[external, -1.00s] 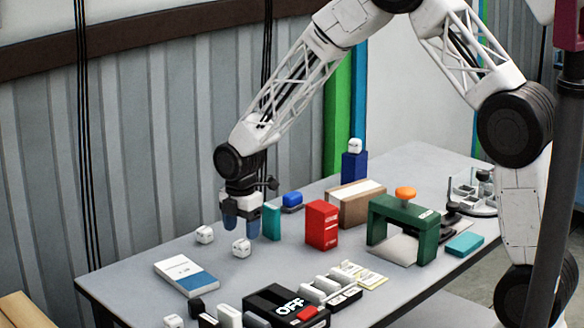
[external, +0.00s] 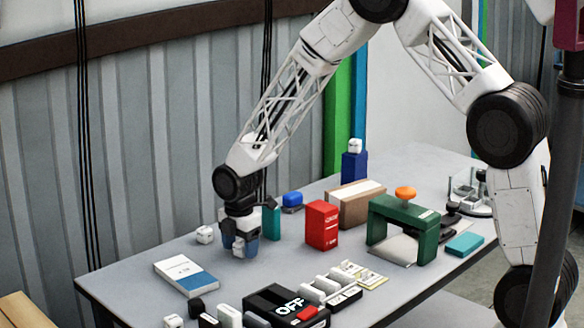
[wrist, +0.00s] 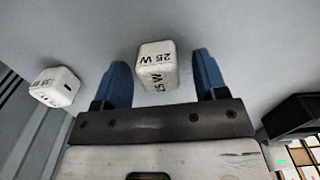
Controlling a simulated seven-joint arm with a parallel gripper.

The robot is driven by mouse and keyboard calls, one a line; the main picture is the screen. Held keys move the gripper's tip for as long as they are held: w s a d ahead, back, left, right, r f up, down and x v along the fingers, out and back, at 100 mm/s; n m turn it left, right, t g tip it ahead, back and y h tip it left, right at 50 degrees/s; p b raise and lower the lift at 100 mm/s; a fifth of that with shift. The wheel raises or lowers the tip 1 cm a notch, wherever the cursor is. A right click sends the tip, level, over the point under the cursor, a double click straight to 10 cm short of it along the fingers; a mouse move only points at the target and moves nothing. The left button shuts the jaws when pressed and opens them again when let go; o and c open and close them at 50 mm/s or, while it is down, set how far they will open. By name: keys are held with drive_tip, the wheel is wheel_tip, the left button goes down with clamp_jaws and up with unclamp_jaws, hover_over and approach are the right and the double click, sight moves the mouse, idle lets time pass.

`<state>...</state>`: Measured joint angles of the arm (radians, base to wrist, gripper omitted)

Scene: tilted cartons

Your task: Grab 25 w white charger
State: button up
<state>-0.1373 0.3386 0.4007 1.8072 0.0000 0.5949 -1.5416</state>
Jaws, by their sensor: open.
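A small white charger (wrist: 157,66) marked "25 W" shows in the wrist view, between the two blue fingers of my gripper (wrist: 160,78). The fingers are open, one on each side, with a visible gap to the charger. In the external view my gripper (external: 239,246) is low over the table, and its fingers largely hide this charger. A second white cube charger (wrist: 55,87) lies left of the gripper in the wrist view. It also shows in the external view (external: 205,234). Its marking is too small to read.
A white and blue box (external: 186,277) lies in front of my gripper. A teal box (external: 272,224) stands close to its right, with a red box (external: 322,225) further right. A black "OFF" box (external: 275,302) is at the front. Bare table lies to the left.

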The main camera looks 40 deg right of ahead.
sight(242, 243)
idle(0.3)
drive_tip(key=c, duration=1)
drive_tip(key=shift+r, duration=0.15)
drive_tip(key=shift+r, duration=0.8)
drive_tip(key=shift+s+r, duration=0.2)
drive_tip(key=shift+r, duration=0.7)
drive_tip(key=s, duration=0.5)
drive_tip(key=s+d+r, duration=0.1)
drive_tip(key=s, duration=0.4)
drive_tip(key=s+d, duration=0.1)
drive_tip(key=s, duration=0.4)
drive_tip(key=shift+s+r, duration=0.15)
drive_tip(key=shift+s, duration=0.05)
drive_tip(key=shift+d, duration=0.1)
